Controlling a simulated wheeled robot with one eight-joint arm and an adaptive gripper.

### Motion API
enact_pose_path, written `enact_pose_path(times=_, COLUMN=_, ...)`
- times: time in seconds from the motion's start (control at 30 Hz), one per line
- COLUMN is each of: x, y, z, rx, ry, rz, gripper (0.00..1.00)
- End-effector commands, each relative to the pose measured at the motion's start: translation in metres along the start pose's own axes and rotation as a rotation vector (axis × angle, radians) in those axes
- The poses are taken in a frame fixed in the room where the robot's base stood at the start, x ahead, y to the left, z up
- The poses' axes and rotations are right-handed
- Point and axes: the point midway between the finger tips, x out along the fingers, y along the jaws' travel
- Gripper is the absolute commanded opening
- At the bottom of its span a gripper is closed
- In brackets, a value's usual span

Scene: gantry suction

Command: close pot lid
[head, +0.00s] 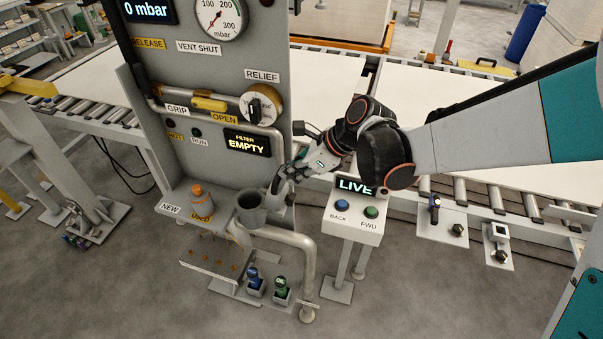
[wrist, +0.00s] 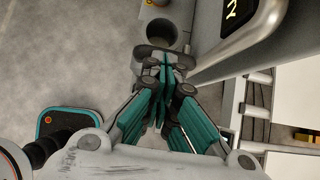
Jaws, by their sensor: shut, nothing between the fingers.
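The grey pot (head: 251,212) stands on the low shelf of the panel, its round mouth open and dark inside. The pot's mouth also shows at the top of the wrist view (wrist: 161,28). The grey lid (head: 276,186) stands tilted up beside the pot's right edge in the head view, and shows nearly edge-on in the wrist view (wrist: 146,52). My gripper (head: 281,180) is shut and empty, with its fingertips (wrist: 165,64) right at the lid's far side from the pot. I cannot tell whether they touch it. The fingers partly hide the lid.
A pipe (head: 305,255) bends down at the shelf's right. An orange-capped bottle (head: 200,202) stands left of the pot. The grey panel (head: 205,100) rises behind the pot.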

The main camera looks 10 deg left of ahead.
Motion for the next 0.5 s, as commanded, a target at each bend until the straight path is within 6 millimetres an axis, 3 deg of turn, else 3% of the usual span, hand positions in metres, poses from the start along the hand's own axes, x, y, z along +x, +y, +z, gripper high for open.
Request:
enact_pose_path(times=0.03, x=0.000, y=0.001, z=0.012, rx=-0.006, ry=0.039, rz=0.003, gripper=0.00)
enact_pose_path(times=0.2, x=0.010, y=0.001, z=0.034, rx=-0.005, ry=0.183, rz=0.004, gripper=0.00)
enact_pose_path(times=0.5, x=0.028, y=0.000, z=0.060, rx=-0.001, ry=0.353, rz=0.002, gripper=0.00)
